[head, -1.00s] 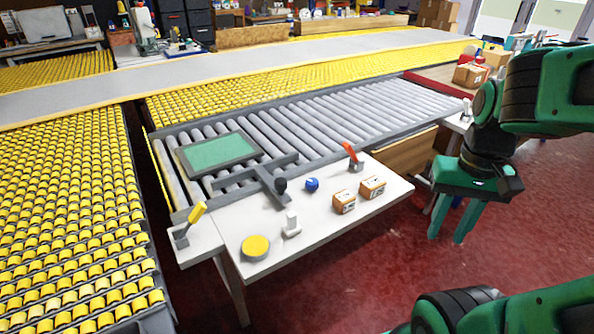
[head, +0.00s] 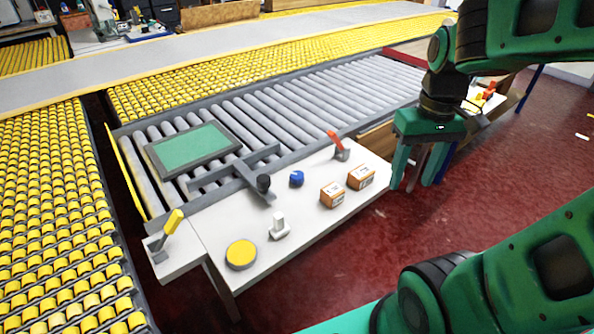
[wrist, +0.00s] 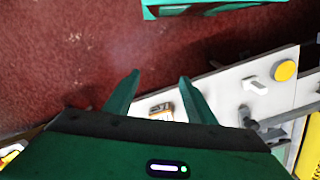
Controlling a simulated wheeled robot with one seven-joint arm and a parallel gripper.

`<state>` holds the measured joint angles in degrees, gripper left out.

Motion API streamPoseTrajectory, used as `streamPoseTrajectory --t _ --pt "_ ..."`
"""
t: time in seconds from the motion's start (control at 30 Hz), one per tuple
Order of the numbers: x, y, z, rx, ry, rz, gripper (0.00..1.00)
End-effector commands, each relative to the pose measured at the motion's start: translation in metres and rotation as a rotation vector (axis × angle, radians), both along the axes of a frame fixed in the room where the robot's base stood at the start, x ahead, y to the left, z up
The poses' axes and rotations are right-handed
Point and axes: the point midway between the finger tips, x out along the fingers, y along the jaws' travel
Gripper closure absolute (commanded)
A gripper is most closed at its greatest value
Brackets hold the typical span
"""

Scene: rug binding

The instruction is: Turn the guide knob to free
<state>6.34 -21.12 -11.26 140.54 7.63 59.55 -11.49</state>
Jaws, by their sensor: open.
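A black knob (head: 264,183) stands on the dark grey guide bar (head: 238,170), which lies across the rollers and the white table (head: 310,225). A small blue knob (head: 296,179) sits on the table just right of it. I cannot tell from the pictures which is the guide knob, nor read a setting. My gripper (head: 416,170) is open and empty, pointing down beyond the table's right end, apart from both knobs. In the wrist view, the black knob (wrist: 245,115) shows at the right, outside the open fingers (wrist: 159,78); the blue knob is not visible there.
Two small cartons (head: 345,187) stand on the table between my gripper and the knobs. A red lever (head: 337,142), a white handle (head: 279,228), a yellow disc (head: 241,254) and a yellow lever (head: 171,224) are nearby. A green panel (head: 192,150) lies on the rollers.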

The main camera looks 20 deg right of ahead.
Motion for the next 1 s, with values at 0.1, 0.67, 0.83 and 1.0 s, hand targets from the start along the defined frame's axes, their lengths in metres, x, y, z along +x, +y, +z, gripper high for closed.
streamPoseTrajectory --t 0.1,0.67,0.83,1.0 --pt "0.060 0.020 0.003 -0.003 0.004 0.280 0.50" --pt "0.238 0.160 -0.034 0.005 -0.002 1.274 0.50" --pt "0.244 0.167 -0.043 0.006 -0.002 1.315 0.50" --pt "0.243 0.165 -0.065 0.008 0.000 1.311 0.50"
